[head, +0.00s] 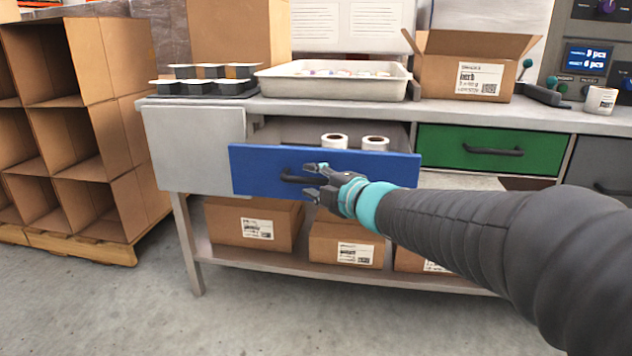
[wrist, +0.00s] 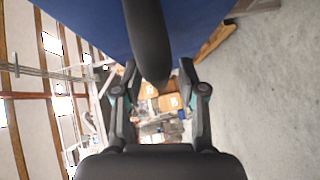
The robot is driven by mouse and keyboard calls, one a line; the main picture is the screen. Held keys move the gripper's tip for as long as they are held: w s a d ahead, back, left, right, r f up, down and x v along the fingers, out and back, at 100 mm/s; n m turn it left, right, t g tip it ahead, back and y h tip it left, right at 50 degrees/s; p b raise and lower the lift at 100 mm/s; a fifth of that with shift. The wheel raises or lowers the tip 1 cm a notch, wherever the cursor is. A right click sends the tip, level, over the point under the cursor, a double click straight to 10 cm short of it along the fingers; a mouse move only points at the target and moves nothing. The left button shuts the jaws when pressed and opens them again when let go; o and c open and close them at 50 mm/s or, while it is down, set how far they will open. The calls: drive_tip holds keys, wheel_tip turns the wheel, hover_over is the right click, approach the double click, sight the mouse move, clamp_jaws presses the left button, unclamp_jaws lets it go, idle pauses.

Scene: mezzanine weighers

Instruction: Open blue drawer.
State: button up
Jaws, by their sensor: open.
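The blue drawer (head: 390,172) stands pulled out from the bench, with two white rolls (head: 334,141) visible inside. Its front also shows in the wrist view (wrist: 200,20). Its dark handle (head: 287,178) is on the front, left of centre, partly hidden by my gripper. My gripper (head: 310,180) is open in front of the handle. In the wrist view, the handle (wrist: 148,40) reaches between the spread fingers of my gripper (wrist: 158,72). I cannot tell whether a finger touches it.
A closed green drawer (head: 545,150) is to the right on the same bench. Cardboard boxes (head: 345,235) sit on the shelf below. A white tray (head: 330,87) and an open box (head: 440,72) stand on top. Stacked cartons (head: 95,130) are at left; the floor in front is clear.

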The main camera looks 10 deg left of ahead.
drive_tip(key=v, duration=1.1)
drive_tip(key=shift+s+d, duration=0.25)
drive_tip(key=shift+s, duration=0.05)
drive_tip(key=d+f+m+h+p, duration=0.1)
drive_tip(key=d+f+m+h, duration=0.3)
drive_tip(key=d+m+h, duration=0.3)
drive_tip(key=d+f+m+h, duration=0.3)
drive_tip(key=d+m+h, duration=0.2)
drive_tip(key=d+m, duration=0.45)
drive_tip(key=s+d+f+m+g+p, duration=0.1)
drive_tip(key=s+f+m+g, duration=0.2)
drive_tip(key=s, duration=0.4)
drive_tip(key=s+d+f+m+g+p, duration=0.1)
drive_tip(key=s+f+m+g+p, duration=0.15)
drive_tip(key=s, duration=0.35)
drive_tip(key=s+a+r+m+g+y+p, duration=0.1)
drive_tip(key=s+a+r+m+p, duration=0.1)
drive_tip(key=s, duration=0.5)
drive_tip(key=shift+a+r+m, duration=0.3)
drive_tip(key=shift+a+r, duration=0.25)
drive_tip(key=shift+a, duration=0.25)
